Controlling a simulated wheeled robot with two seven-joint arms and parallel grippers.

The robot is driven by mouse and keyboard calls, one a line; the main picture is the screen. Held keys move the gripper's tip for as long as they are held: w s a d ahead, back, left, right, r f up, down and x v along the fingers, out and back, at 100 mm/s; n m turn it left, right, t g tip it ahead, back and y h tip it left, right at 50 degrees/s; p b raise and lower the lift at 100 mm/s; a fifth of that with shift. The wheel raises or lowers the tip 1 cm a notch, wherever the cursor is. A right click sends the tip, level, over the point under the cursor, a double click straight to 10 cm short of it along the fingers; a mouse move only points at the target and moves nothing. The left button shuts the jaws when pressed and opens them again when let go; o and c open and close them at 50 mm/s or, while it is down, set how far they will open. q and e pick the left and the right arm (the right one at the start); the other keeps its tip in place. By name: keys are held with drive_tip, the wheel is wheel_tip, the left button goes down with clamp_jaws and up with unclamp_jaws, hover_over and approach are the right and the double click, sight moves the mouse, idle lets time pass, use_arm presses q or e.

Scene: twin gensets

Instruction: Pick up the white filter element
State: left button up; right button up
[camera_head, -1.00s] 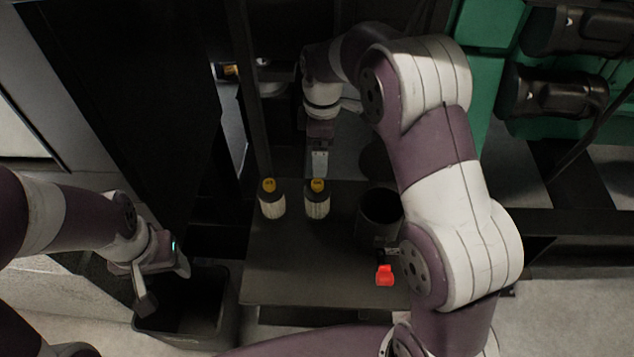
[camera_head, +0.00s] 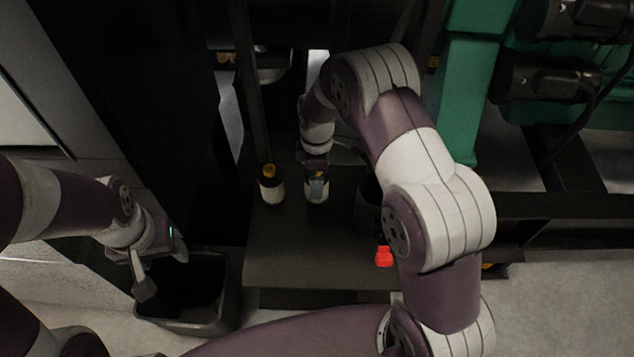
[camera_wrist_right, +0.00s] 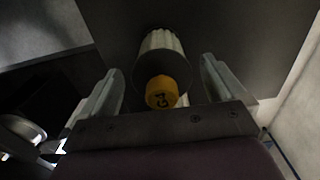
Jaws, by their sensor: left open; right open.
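Two white pleated filter elements with dark tops and yellow caps stand on a dark table (camera_head: 290,255). The left filter element (camera_head: 271,190) is in clear view. The right filter element (camera_head: 317,198) is partly covered by my right gripper (camera_head: 317,182). In the right wrist view, one white filter element (camera_wrist_right: 161,41) with a yellow cap marked "G4" (camera_wrist_right: 161,92) lies between the two spread fingers of my right gripper (camera_wrist_right: 159,70), with gaps on both sides. My left gripper (camera_head: 160,272) is open and empty above a dark bin, away from the filters.
The dark open bin (camera_head: 228,300) stands on the floor left of the table. A dark cylindrical container (camera_head: 367,207) is right of the filters, partly behind my right arm. A red object (camera_head: 384,256) is near the table's right side. A dark post (camera_head: 246,100) rises behind the left filter.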

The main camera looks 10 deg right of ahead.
drive_tip(key=shift+s+a+r, duration=0.1)
drive_tip(key=c, duration=1.1)
drive_tip(key=shift+c, duration=0.2)
drive_tip(key=shift+r, duration=0.25)
wheel_tip(320, 180, up, 9)
drive_tip(key=shift+b, duration=0.4)
wheel_tip(320, 180, up, 6)
drive_tip(key=p, duration=0.4)
drive_tip(key=shift+f, duration=0.2)
